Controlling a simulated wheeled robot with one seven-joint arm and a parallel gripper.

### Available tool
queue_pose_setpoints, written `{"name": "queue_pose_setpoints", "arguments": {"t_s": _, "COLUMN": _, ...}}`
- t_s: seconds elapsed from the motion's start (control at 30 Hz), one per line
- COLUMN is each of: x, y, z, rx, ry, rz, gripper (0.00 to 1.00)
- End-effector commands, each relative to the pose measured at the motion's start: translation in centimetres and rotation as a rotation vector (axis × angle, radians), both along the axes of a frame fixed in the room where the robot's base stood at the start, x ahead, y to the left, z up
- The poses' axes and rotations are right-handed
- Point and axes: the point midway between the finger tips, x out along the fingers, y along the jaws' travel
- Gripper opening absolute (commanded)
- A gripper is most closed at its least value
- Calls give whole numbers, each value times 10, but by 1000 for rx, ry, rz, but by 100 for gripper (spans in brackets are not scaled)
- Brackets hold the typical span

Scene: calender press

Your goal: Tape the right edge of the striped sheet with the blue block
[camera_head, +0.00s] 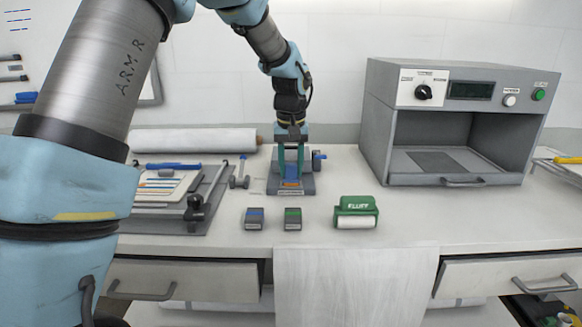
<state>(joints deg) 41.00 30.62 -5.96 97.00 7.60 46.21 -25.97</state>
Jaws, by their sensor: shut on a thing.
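My gripper (291,172) points down over a small grey press (292,190) on the bench. Its two teal fingers are shut on a blue thing (291,171) at the press; its full shape is partly hidden. A dark grey block with a blue band (254,218) stands on the bench in front of the press. A similar block with a green band (293,218) stands to its right. Several pale strips and sheets (168,187) lie on a dark board at the left. I cannot make out which one is the striped sheet, or its right edge.
A grey cabinet (452,125) stands at the back right. A white roll (194,141) lies along the wall. A pale cloth (356,285) hangs over the front edge. The bench right of the roller is clear.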

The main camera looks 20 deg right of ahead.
Motion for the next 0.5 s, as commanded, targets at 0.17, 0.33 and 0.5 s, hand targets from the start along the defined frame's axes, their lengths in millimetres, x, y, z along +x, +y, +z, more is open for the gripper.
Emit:
{"name": "queue_pose_setpoints", "arguments": {"t_s": 0.17, "x": -1, "y": 0, "z": 0, "rx": 2, "ry": 2, "rz": 0, "gripper": 0}}
{"name": "queue_pose_setpoints", "arguments": {"t_s": 0.33, "x": 0, "y": 0, "z": 10, "rx": 2, "ry": 1, "rz": 0, "gripper": 0}}
{"name": "queue_pose_setpoints", "arguments": {"t_s": 0.5, "x": 0, "y": 0, "z": 24, "rx": 0, "ry": 1, "rz": 0, "gripper": 0}}
